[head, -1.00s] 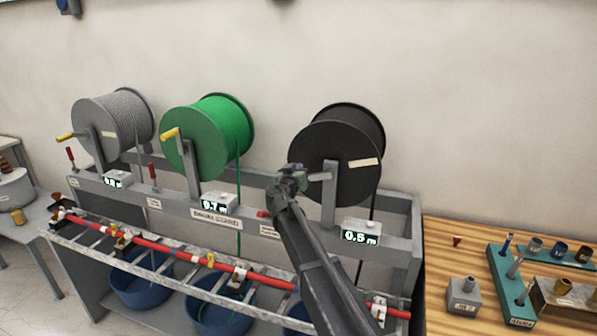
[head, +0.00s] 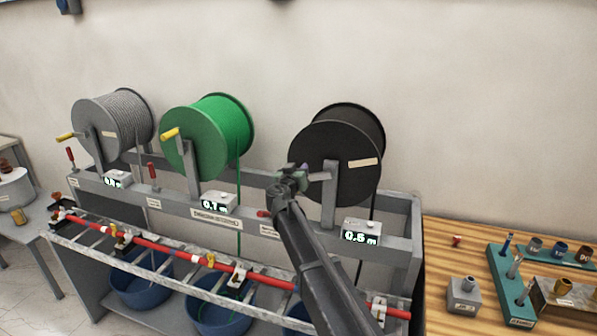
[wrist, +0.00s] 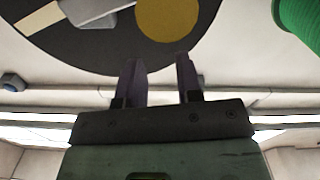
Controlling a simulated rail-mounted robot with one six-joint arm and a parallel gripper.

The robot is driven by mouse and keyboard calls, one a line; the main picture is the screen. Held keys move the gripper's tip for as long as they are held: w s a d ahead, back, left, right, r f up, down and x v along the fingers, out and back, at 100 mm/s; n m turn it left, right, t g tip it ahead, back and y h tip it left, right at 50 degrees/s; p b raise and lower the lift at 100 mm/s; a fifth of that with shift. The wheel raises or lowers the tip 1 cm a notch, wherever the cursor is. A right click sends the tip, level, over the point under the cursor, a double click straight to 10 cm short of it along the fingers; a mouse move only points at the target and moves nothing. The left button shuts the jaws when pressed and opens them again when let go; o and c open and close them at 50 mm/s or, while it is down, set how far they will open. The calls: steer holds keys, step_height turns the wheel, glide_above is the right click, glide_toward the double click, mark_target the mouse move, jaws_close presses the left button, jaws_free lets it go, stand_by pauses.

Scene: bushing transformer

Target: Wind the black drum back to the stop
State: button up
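The black drum (head: 330,142) stands on the right end of the rack, with a pale label on its face. Its grey crank arm (head: 319,176) points left to my gripper (head: 299,170); the handle is hidden there in the head view. In the wrist view the drum face (wrist: 95,50) fills the upper left. The yellow crank handle (wrist: 167,18) shows end-on, just beyond the fingertips. My gripper (wrist: 158,62) has its two fingers apart with an empty gap between them. The small display (head: 361,237) below the drum appears to read 0.5 m.
A green drum (head: 207,137) and a grey drum (head: 112,122) stand to the left on the same rack (head: 405,245), with yellow cranks. A red bar (head: 190,257) runs along the front. A wooden bench (head: 450,240) with parts is at right.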

steer(key=o, duration=0.3)
steer(key=shift+o, duration=0.2)
steer(key=shift+s, duration=0.15)
steer(key=v, duration=1)
steer(key=shift+s, duration=0.3)
